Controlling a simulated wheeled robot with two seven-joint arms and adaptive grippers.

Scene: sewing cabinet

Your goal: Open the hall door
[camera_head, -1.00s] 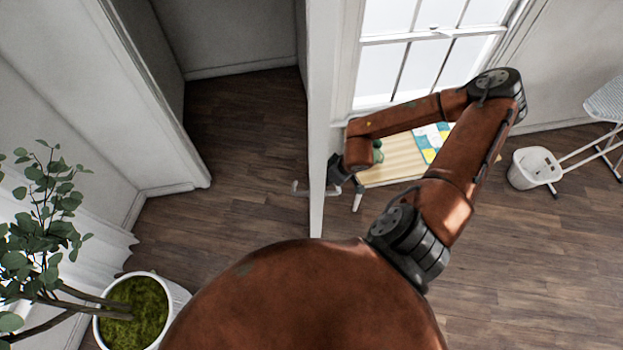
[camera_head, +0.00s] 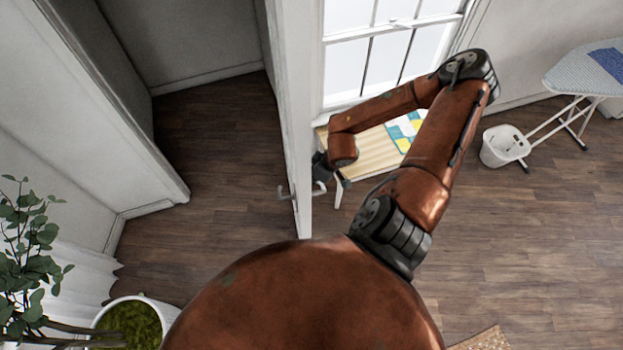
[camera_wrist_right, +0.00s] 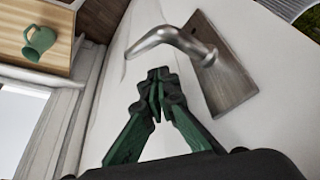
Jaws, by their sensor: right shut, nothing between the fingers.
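The white hall door (camera_head: 292,110) stands open and appears nearly edge-on in the head view, with the doorway to its left. One lever handle (camera_head: 284,194) sticks out from its left face. In the right wrist view, a metal lever handle (camera_wrist_right: 165,40) on a square plate (camera_wrist_right: 228,80) is on the door's white face (camera_wrist_right: 265,40). My right gripper (camera_wrist_right: 158,76) is shut and empty, close beside that lever and the door face. In the head view my right gripper (camera_head: 322,170) is at the door's right side, partly hidden by its arm. My left gripper is out of view.
A potted plant (camera_head: 130,325) stands at lower left. A small wooden table (camera_head: 375,150) is behind my arm, under the window. A white basket (camera_head: 503,147) and ironing board (camera_head: 590,75) stand at right. Floor (camera_head: 215,215) in the doorway is clear.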

